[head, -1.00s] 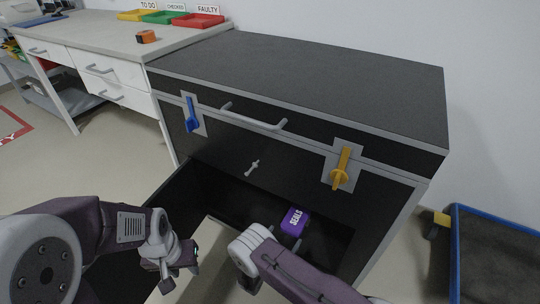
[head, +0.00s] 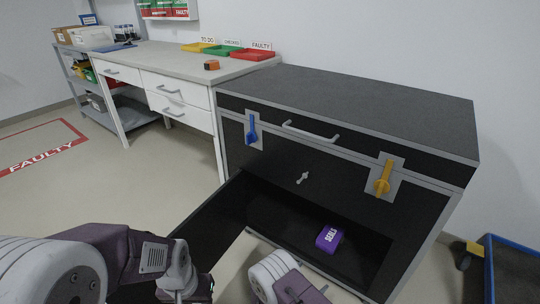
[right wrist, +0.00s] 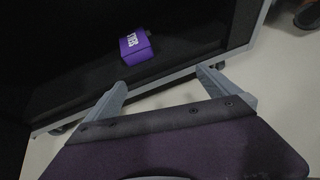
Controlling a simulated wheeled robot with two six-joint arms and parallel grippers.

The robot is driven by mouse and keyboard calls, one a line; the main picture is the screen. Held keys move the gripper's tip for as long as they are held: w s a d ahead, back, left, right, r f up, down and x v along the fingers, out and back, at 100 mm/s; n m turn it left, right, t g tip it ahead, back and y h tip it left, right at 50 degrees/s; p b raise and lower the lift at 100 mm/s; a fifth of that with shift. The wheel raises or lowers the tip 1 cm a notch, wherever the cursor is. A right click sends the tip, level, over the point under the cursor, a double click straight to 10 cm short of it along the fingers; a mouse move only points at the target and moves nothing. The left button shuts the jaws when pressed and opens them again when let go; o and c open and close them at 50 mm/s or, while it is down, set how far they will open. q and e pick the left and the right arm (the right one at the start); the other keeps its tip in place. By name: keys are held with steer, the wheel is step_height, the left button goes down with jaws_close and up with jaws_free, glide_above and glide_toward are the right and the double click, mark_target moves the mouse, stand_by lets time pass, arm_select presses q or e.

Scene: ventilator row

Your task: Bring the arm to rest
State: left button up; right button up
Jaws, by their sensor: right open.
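My right gripper (right wrist: 165,88) is open and empty in the right wrist view, its two fingers apart. It is in front of the open lower compartment of the black cabinet (head: 375,100). A purple box labelled SEALS (head: 329,239) lies inside that compartment, and it also shows beyond the fingers in the right wrist view (right wrist: 136,46). The fingers look clear of it. In the head view my right forearm hides the right fingers. My left gripper (head: 182,287) is at the bottom edge, partly cut off, and its jaws are unclear.
The cabinet's open door (head: 208,238) stands out at the left, near my left arm. Blue (head: 252,130) and yellow (head: 383,178) latches sit on its front. A bench (head: 160,62) with trays stands behind left. A blue-edged cart (head: 515,270) is at the right. Floor is free at left.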

steer(key=s+d+r+m+g+p, duration=0.2)
steer(key=s+d+r+m+g, duration=0.2)
steer(key=r+m, duration=0.25)
steer(key=s+d+r+m+g+p, duration=0.2)
steer(key=s+d+r+m+g, duration=0.25)
steer(key=r, duration=0.35)
steer(key=s+a+r+m+g+y+p, duration=0.25)
steer(key=s+r+m+y, duration=0.35)
steer(key=s+r+m, duration=0.3)
step_height(320, 180, up, 46)
steer(key=s+a+m+t+y+p, duration=0.1)
steer(key=m+p, duration=0.5)
steer(key=p, duration=3.4)
steer(key=a+t+y, duration=0.1)
steer(key=t+y, duration=0.1)
steer(key=shift+s+a+y+p, duration=0.2)
steer(key=shift+y+p, duration=0.1)
steer(key=shift+p, duration=0.1)
